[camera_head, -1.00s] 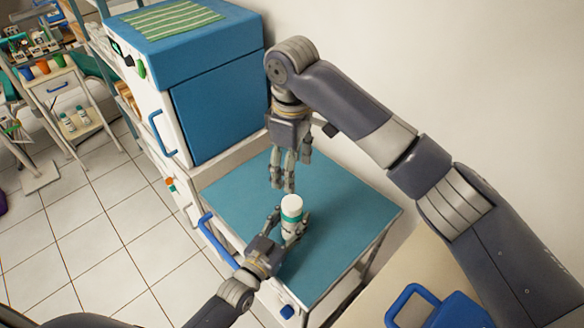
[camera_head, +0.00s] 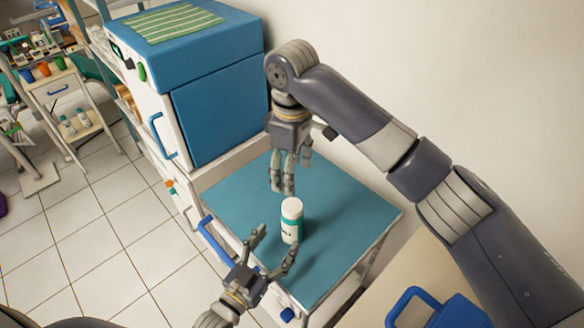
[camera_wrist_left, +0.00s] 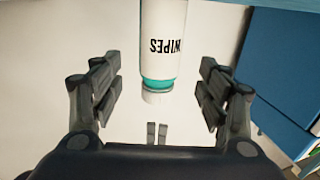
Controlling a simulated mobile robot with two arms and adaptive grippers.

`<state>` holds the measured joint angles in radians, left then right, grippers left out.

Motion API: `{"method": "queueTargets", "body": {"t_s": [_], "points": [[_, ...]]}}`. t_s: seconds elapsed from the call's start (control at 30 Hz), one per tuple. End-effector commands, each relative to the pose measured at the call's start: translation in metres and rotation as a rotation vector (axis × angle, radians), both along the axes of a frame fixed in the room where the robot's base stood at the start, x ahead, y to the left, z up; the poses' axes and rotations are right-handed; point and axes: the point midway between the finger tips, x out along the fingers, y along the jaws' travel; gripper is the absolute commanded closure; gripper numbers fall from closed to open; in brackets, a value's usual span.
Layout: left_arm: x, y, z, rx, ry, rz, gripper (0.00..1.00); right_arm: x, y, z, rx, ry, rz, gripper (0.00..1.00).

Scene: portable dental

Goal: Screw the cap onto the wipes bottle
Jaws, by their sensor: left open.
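The wipes bottle (camera_head: 291,231) stands upright on the blue tabletop, white with a teal band near its top. A white cap (camera_head: 292,203) sits on its top; how tightly it is screwed I cannot tell. In the left wrist view the bottle (camera_wrist_left: 162,40) appears upside down, with the cap (camera_wrist_left: 154,97) below the teal band. My left gripper (camera_head: 272,248) is open and empty, in front of the bottle and apart from it, its fingers on either side in the wrist view. My right gripper (camera_head: 290,173) hangs fingers-down above and behind the bottle, fingers apart and empty.
The blue tabletop (camera_head: 235,190) is otherwise clear. A blue and white cabinet (camera_head: 215,115) stands behind it at the left, with a striped green cloth on top. A blue-handled box (camera_head: 445,308) is at the lower right. A white wall is behind.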

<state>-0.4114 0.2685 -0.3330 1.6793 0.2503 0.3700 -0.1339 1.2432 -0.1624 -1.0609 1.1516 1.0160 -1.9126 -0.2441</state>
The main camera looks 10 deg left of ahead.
Motion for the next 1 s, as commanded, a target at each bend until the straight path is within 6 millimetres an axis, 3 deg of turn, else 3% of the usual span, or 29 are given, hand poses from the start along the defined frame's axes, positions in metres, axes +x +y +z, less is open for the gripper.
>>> {"method": "queueTargets", "body": {"t_s": [0.1, 0.3, 1.0], "points": [[-0.020, 0.007, -0.001, 0.001, 0.003, -0.001, 0.31, 0.000, 0.000, 0.000, 0.000, 0.000, 0.000, 0.37], [-0.038, 0.013, 0.000, -0.001, 0.000, 0.000, 0.31, 0.000, 0.000, 0.000, 0.000, 0.000, 0.000, 0.37], [-0.041, 0.014, 0.000, -0.001, 0.000, 0.000, 0.31, 0.000, 0.000, 0.000, 0.000, 0.000, 0.000, 0.37]]}}
